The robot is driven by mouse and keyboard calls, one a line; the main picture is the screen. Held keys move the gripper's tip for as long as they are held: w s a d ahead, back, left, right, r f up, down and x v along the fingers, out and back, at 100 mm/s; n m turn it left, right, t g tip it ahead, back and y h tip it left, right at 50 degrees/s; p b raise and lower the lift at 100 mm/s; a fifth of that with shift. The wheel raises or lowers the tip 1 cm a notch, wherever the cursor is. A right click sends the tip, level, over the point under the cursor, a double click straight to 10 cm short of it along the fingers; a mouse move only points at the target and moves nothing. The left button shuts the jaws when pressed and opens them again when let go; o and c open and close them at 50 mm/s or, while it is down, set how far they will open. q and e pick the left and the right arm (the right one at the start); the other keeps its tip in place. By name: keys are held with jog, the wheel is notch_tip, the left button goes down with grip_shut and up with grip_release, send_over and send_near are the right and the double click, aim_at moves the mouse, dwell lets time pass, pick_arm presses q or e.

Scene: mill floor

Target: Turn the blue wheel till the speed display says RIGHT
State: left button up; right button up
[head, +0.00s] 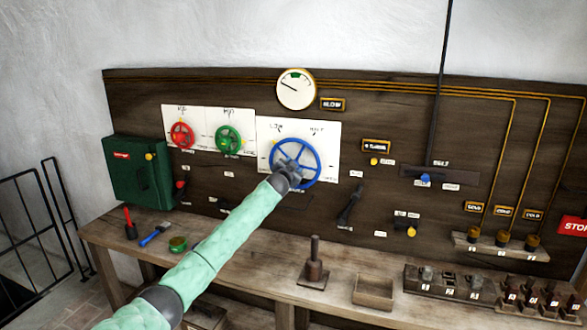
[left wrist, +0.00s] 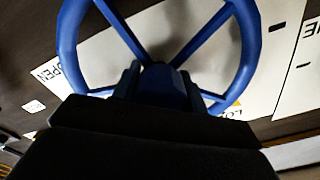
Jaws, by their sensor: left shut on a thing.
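The blue wheel (head: 310,150), with several spokes, is mounted on a white panel in the middle of the dark wooden board. The gripper hides the wheel's lower part there. A round white gauge (head: 295,89) with a needle and green mark sits above. A small display (head: 333,104) beside it has lettering too small to read surely. My right gripper is out of view.
A red wheel (head: 182,135) and green wheel (head: 228,139) are on panels to the left. A dark lever (head: 350,203) is at the lower right of the blue wheel. The bench (head: 245,265) below holds tools, a small box (head: 373,292) and several weights.

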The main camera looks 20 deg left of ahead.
pick_arm(q)
jog(key=shift+m, duration=1.4)
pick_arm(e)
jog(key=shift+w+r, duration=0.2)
pick_arm(q)
jog(key=shift+m, duration=0.3)
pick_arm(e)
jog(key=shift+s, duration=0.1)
pick_arm(q)
jog(key=o, duration=1)
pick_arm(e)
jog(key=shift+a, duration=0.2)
pick_arm(q)
jog(key=shift+s+f, duration=0.1)
jog(key=shift+s, duration=0.2)
jog(key=s+b, duration=0.3)
jog(key=s, duration=0.4)
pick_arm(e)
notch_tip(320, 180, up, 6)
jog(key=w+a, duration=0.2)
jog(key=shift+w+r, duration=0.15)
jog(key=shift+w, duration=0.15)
